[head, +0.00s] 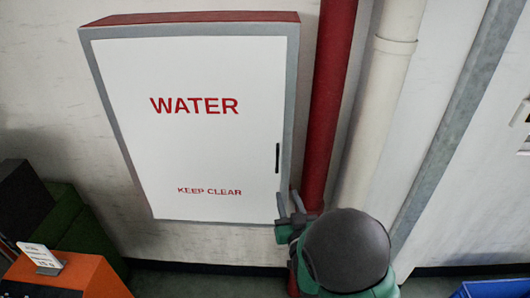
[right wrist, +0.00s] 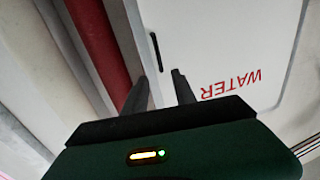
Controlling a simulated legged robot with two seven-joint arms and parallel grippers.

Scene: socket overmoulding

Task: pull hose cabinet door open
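The white hose cabinet door (head: 190,140) is marked WATER and KEEP CLEAR in red. It sits shut in the grey-framed cabinet (head: 290,80) on the wall. A slim black upright handle (head: 277,157) is near the door's right edge. The handle also shows in the right wrist view (right wrist: 155,52), beyond the fingertips. My right gripper (head: 289,200) is open, just below the handle at the cabinet's lower right corner. In the right wrist view its two fingers (right wrist: 160,76) stand apart with nothing between them. My left gripper is not in view.
A red pipe (head: 328,90) and a cream pipe (head: 382,85) run upright right of the cabinet. An orange box (head: 75,275) with a small card (head: 40,257) stands at lower left. A blue bin (head: 495,289) is at lower right.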

